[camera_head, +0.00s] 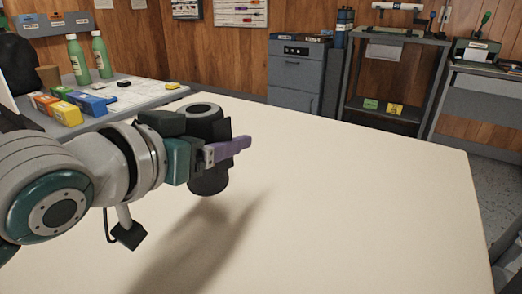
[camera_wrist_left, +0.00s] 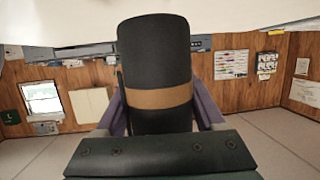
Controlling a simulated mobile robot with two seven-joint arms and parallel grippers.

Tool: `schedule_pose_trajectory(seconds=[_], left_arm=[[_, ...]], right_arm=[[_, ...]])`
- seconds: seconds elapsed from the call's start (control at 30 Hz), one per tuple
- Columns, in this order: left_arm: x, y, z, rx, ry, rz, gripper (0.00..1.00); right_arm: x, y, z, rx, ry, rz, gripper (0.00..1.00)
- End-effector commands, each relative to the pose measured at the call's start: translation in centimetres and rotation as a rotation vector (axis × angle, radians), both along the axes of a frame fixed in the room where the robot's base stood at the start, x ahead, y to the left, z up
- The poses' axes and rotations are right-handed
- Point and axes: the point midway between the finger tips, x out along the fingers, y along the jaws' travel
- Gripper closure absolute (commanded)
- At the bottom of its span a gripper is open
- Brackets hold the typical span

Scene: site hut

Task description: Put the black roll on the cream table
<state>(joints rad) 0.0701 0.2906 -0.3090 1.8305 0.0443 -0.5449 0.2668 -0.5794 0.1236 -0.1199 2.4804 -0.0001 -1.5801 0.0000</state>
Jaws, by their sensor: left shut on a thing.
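The black roll (camera_head: 208,182) is upright in my left gripper (camera_head: 228,150), over the cream table (camera_head: 380,200). Its round top end with a grey centre shows above the gripper, and its middle is hidden behind the fingers. A shadow falls on the table apart from the roll's lower end, so the roll appears held above the top. In the left wrist view the roll (camera_wrist_left: 155,60) fills the middle, with a brown band around it, between the purple fingers of my left gripper (camera_wrist_left: 160,108). My right gripper is not in view.
The cream table is bare to the right of the roll. Behind on the left, a grey table (camera_head: 135,98) holds green bottles (camera_head: 77,60) and several coloured boxes (camera_head: 66,113). A grey cabinet (camera_head: 296,78) and a shelf rack (camera_head: 385,112) stand at the back wall.

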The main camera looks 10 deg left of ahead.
Motion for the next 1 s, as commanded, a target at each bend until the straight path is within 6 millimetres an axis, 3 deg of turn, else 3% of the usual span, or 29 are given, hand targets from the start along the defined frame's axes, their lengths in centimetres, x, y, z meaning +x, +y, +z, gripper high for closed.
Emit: schedule_pose_trajectory(seconds=[0.3,0.63,0.67,0.9,1.0], left_arm=[[0.0,0.0,-4.3,-0.001,0.001,-0.001,0.92],[0.0,0.0,-4.5,-0.001,0.001,-0.001,0.92],[0.0,0.0,-4.5,0.0,0.002,0.0,0.28],[0.0,0.0,-4.4,-0.001,0.001,0.0,0.01],[0.0,0.0,-4.4,0.0,0.001,0.0,0.0]], right_arm=[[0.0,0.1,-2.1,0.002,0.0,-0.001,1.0],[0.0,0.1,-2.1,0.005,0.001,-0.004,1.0],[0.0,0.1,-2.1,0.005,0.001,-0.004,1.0],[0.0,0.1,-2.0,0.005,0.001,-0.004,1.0],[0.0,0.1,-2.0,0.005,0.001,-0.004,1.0]])
